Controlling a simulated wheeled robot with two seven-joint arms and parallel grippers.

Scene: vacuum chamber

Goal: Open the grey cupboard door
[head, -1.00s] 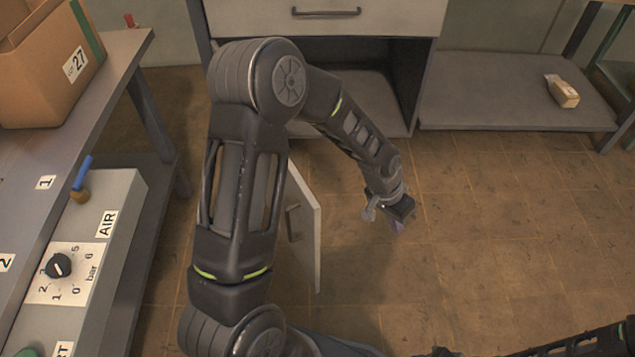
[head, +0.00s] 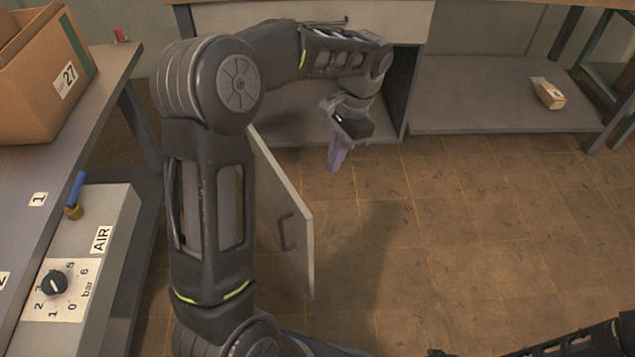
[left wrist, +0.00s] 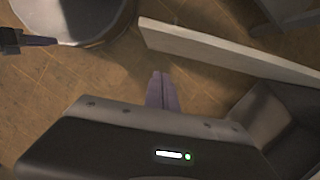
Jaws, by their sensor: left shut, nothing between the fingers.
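The grey cupboard door (head: 296,262) stands swung out from the left side of the cupboard (head: 400,100), and part of the dark interior shows. Its bar handle (head: 285,232) is on the face turned toward me. My left gripper (head: 335,155) is shut and empty, in front of the opening, to the right of the door and apart from it. In the left wrist view its purple fingers (left wrist: 161,90) are together, and the door's pale edge (left wrist: 215,52) runs beyond them. My left arm hides the hinge side. My right gripper (left wrist: 38,41) shows small; its jaw state is unclear.
A drawer (head: 290,15) sits above the opening. A low grey shelf (head: 480,105) with a small box (head: 548,93) is at right. A bench (head: 60,150) with a carton (head: 40,80) and an air panel (head: 100,215) stands at left. The floor at right is clear.

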